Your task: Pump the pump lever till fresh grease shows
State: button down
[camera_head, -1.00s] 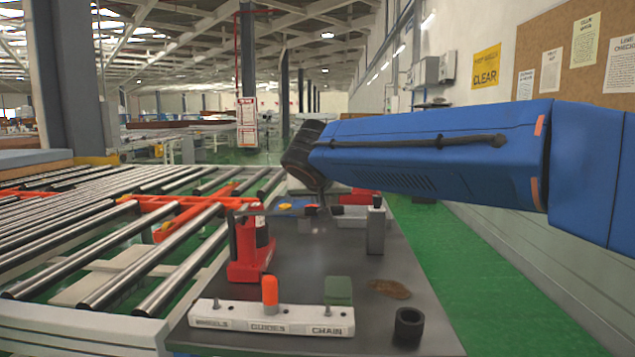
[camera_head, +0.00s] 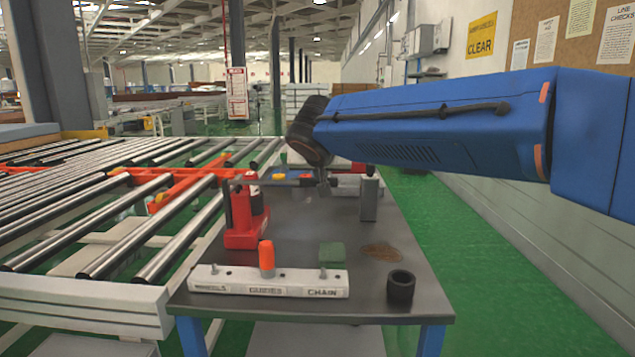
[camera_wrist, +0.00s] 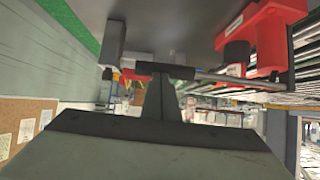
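The red pump (camera_head: 243,222) stands on the left side of the dark table, with a dark cylinder at its side. Its lever (camera_head: 290,181) is a thin rod reaching right from the pump's top, roughly level, with a black grip. My gripper (camera_head: 323,182) is at the grip end of the lever. In the wrist view the narrow fingers (camera_wrist: 163,95) meet the black grip (camera_wrist: 165,70) and look shut on it; the red pump (camera_wrist: 268,40) is at upper right. A white strip (camera_head: 268,282) labelled wheels, guides and chain has nipples, with an orange cap (camera_head: 266,259) over the middle one.
A green block (camera_head: 331,254), a brown smear (camera_head: 380,252) and a black cup (camera_head: 401,285) are on the table (camera_head: 300,310). A grey post (camera_head: 369,198) stands right of my gripper. The roller conveyor (camera_head: 110,225) is close on the left; green floor is open on the right.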

jog(key=w+r+v, duration=0.1)
jog(key=v, duration=1)
jog(key=shift+s+d+r, duration=0.2)
jog(key=shift+s+r, duration=0.15)
jog(key=s+d+f+g, duration=0.1)
jog(key=s+d+f, duration=0.35)
jog(key=d, duration=0.25)
jog(key=s+d+f+g+h, duration=0.1)
jog(key=s+d+f, duration=0.2)
jog(key=d+f, duration=0.3)
jog(key=s+d+f+g, duration=0.2)
jog(key=s+d+f, duration=0.15)
jog(key=d, duration=0.35)
jog(key=s+d+f+g, duration=0.1)
jog(key=s+d+f, duration=0.3)
jog(key=s+f, duration=0.5)
jog(key=s+d+f+g+y, duration=0.1)
jog(key=s+d+f, duration=0.3)
jog(key=s+f, duration=0.5)
jog(key=shift+f, duration=0.7)
